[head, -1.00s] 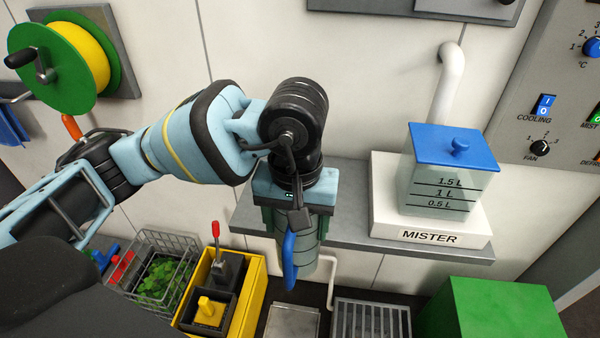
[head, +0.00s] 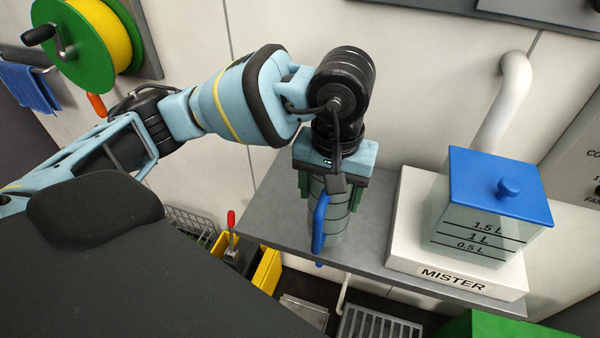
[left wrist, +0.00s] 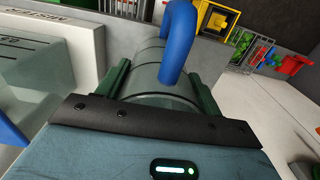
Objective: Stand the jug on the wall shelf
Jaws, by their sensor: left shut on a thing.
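The jug (head: 337,218) is a grey, see-through cylinder with dark ring lines and a blue handle (head: 319,225) facing me. My left gripper (head: 329,190) is shut on its upper part from above, with a green finger on each side. The jug looks upright in front of the wall, over the left part of the grey wall shelf (head: 270,213). I cannot tell whether its base touches the shelf. In the left wrist view the jug (left wrist: 148,65) sits between the fingers, its blue handle (left wrist: 180,42) pointing away. My right gripper is not in view.
The white mister base (head: 405,235) with a blue-lidded tank (head: 475,225) stands on the shelf right of the jug. A white pipe (head: 505,95) rises behind it. A yellow bin (head: 267,270), a grate (head: 378,325) and a green box (head: 490,330) are below.

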